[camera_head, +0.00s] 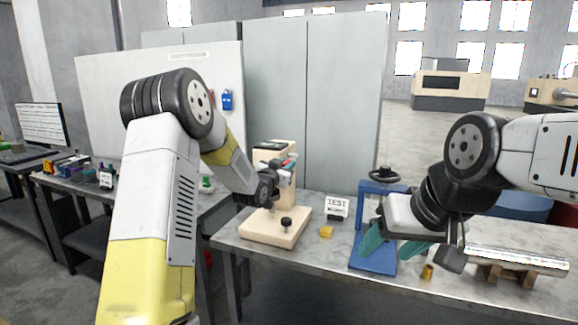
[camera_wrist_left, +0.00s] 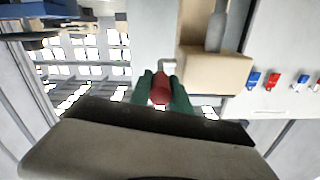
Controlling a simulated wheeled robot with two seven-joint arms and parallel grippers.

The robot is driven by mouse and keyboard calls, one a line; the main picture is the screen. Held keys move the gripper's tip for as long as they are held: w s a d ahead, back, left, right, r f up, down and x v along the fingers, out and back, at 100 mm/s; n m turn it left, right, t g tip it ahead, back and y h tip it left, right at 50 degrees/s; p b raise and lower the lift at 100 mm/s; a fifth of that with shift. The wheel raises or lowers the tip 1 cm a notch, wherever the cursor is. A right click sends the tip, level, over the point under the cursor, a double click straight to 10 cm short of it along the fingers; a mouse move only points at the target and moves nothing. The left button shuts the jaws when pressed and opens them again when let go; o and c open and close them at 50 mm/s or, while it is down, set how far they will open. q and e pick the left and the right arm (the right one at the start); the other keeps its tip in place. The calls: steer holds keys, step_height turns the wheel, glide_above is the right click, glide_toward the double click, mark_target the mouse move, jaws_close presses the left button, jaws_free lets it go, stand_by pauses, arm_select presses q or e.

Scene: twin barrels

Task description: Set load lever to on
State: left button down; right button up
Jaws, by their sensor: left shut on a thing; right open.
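The cream tester (camera_head: 273,228) stands on the bench, with a flat base, a black knob and an upright column. The load lever's red knob (camera_wrist_left: 161,88) shows between the green fingers of my left gripper (camera_wrist_left: 160,92), which is shut on it. In the head view, my left gripper (camera_head: 280,178) is beside the column, and a bit of red shows there. My own wrist hides most of the lever, so I cannot tell its angle. My right gripper (camera_head: 393,246) is open and empty, in front of the blue press, apart from the tester.
A blue press (camera_head: 372,262) with a black handwheel stands right of the tester. A metal bar (camera_head: 510,261) rests on supports at the right. A side bench at the left holds small items.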

arm_select(q)
steer(key=shift+f, duration=0.2)
step_height(320, 180, down, 6)
steer(key=w+t+h, duration=0.2)
steer(key=t, duration=0.4)
steer(key=shift+d+f+t, duration=0.15)
steer(key=shift+d+t, duration=0.15)
arm_select(e)
steer(key=shift+c, duration=0.3)
